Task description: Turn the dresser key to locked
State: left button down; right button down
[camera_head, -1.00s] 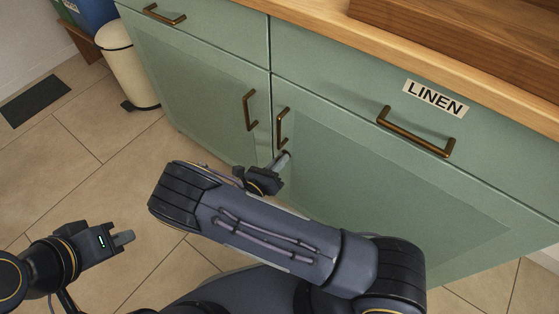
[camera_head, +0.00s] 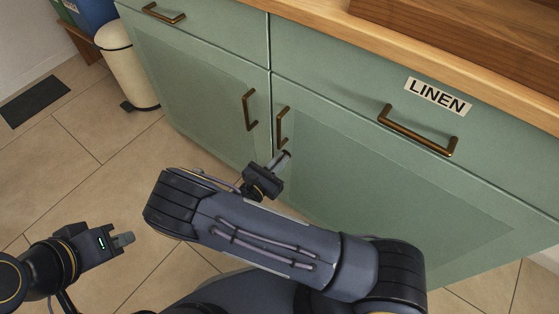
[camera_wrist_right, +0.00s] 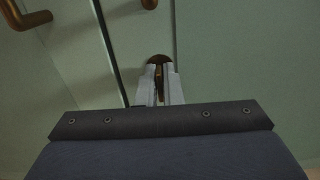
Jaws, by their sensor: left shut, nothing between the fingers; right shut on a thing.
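The green dresser (camera_head: 400,190) has a dark vertical gap between its two lower doors. My right gripper (camera_head: 283,157) is at the right-hand door, close to that gap and just below the door handle. In the right wrist view the right gripper (camera_wrist_right: 159,88) is shut on the key (camera_wrist_right: 158,80), a small brass-coloured piece between the fingertips. A rounded brass keyhole plate (camera_wrist_right: 159,62) shows just beyond the fingertips on the door. The fingers hide most of the key, so its angle is hard to tell. My left gripper (camera_head: 124,239) is shut and empty, low over the floor at the left.
Bronze handles sit on the left door (camera_head: 249,110), the right door (camera_head: 282,127) and the drawer marked LINEN (camera_head: 416,133). A cream bin (camera_head: 126,65) stands left of the dresser.

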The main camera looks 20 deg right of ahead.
dwell(0.3)
jog(key=c, duration=1.6)
grip_release()
jog(key=p+v, duration=0.1)
jog(key=v, duration=0.7)
jog(key=shift+p, duration=0.4)
jog(key=shift+d, duration=0.1)
